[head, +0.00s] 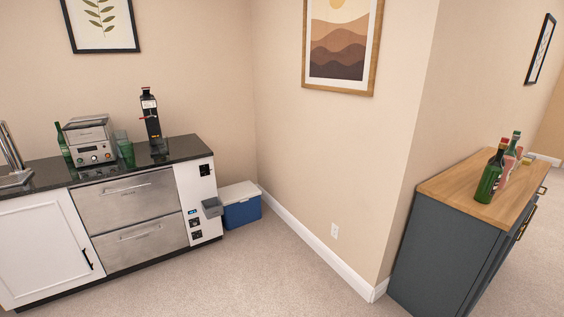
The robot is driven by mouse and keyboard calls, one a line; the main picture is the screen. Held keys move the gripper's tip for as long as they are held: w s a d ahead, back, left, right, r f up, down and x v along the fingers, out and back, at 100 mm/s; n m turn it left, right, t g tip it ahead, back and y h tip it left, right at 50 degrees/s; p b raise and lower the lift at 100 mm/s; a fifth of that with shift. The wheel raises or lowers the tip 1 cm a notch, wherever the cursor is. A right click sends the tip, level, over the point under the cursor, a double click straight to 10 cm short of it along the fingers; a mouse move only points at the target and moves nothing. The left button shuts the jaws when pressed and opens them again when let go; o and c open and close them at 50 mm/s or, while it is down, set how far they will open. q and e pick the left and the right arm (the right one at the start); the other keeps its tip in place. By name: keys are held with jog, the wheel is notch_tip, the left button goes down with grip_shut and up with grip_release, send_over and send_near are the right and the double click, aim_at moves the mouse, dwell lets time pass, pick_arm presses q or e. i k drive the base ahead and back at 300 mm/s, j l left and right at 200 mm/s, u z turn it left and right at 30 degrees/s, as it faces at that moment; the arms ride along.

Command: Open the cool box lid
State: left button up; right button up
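The cool box (242,211) is blue with a white lid (238,192). It stands on the carpet in the corner, against the wall and just right of the counter's end unit. The lid lies flat on top and looks shut. The left part of the box is partly hidden by the end unit and a grey bin-like part on it. Neither of my grippers shows in the head view.
The counter (105,168) with steel drawers (130,205) runs along the left. A grey holder (212,207) juts from its end unit near the box. A dark cabinet (440,245) with bottles (490,177) stands right. Carpet (270,280) between is clear.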

aim_at(241, 192)
jog(key=i, duration=3.65)
jog(key=u, duration=0.15)
